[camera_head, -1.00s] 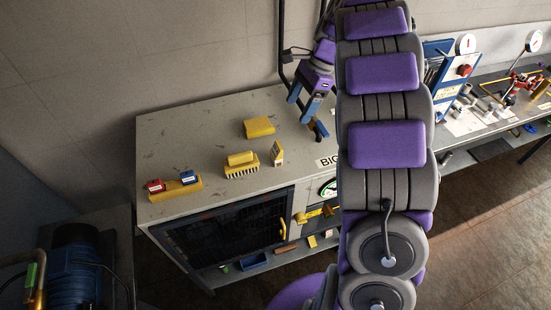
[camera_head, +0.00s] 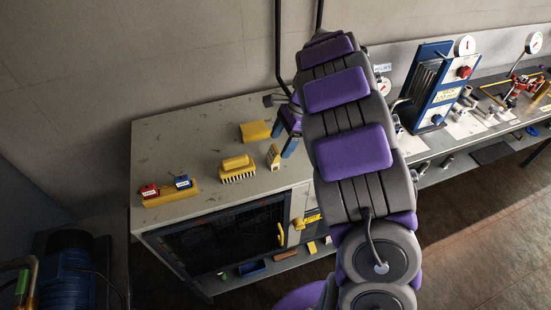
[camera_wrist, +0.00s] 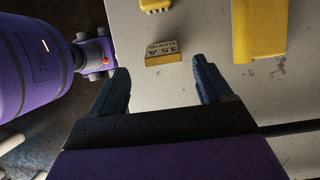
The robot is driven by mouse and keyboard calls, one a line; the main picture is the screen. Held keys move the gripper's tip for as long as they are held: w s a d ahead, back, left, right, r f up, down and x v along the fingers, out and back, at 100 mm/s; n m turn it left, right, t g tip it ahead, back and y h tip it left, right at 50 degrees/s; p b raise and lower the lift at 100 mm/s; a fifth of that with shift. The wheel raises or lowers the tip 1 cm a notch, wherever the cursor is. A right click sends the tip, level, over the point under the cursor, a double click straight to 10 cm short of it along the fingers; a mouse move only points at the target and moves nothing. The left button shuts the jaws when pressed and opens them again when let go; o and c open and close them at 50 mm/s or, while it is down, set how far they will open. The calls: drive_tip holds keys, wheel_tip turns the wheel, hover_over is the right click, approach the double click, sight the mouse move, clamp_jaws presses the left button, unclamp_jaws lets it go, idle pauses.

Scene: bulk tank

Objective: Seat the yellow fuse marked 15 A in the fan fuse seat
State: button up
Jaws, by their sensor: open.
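The yellow fuse (camera_head: 273,157) with a pale label stands on the grey cabinet top, right of a yellow brush. In the wrist view the fuse (camera_wrist: 164,58) shows the marking 15 A and GOOD. My gripper (camera_wrist: 160,66) is open and empty, and the fuse appears between and just beyond its fingertips, with no visible contact. In the head view my gripper (camera_head: 282,142) is just above and right of the fuse, partly hidden by my arm. I cannot pick out the fan fuse seat in either view.
The yellow brush (camera_head: 238,170), a yellow block (camera_head: 255,131) and a yellow holder (camera_head: 171,199) with red and blue pieces share the cabinet top (camera_head: 190,140). A blue-framed unit (camera_head: 440,90) stands on the right bench. The cabinet top's back left is clear.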

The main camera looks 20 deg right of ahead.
sight(274, 148)
drive_tip(key=x, duration=0.3)
drive_tip(key=a+x, duration=0.1)
drive_tip(key=x, duration=0.1)
drive_tip(key=shift+w+r+b, duration=0.2)
drive_tip(key=shift+w+b, duration=0.1)
drive_tip(key=shift+b, duration=0.1)
drive_tip(key=shift+a+f, duration=0.2)
drive_tip(key=shift+a, duration=0.05)
drive_tip(key=shift+d, duration=0.8)
drive_tip(key=c, duration=0.5)
drive_tip(key=shift+a, duration=0.55)
drive_tip(key=c, duration=0.4)
drive_tip(key=shift+a, duration=0.1)
drive_tip(key=c, duration=0.3)
drive_tip(key=shift+d+r, duration=0.1)
drive_tip(key=shift+d, duration=0.25)
drive_tip(key=shift+d+r, duration=0.15)
drive_tip(key=shift+r, duration=0.7)
drive_tip(key=shift+c, duration=0.2)
drive_tip(key=shift+s+a+r+p, duration=0.2)
drive_tip(key=shift+s+r, duration=0.05)
drive_tip(key=shift+r, duration=0.2)
drive_tip(key=shift+s+a+r+p, duration=0.15)
drive_tip(key=shift+s+a+r, duration=0.05)
drive_tip(key=shift+r, duration=0.25)
drive_tip(key=s+a+r, duration=0.1)
drive_tip(key=s, duration=1.4)
drive_tip(key=shift+a+r, duration=0.15)
drive_tip(key=shift+a, duration=0.1)
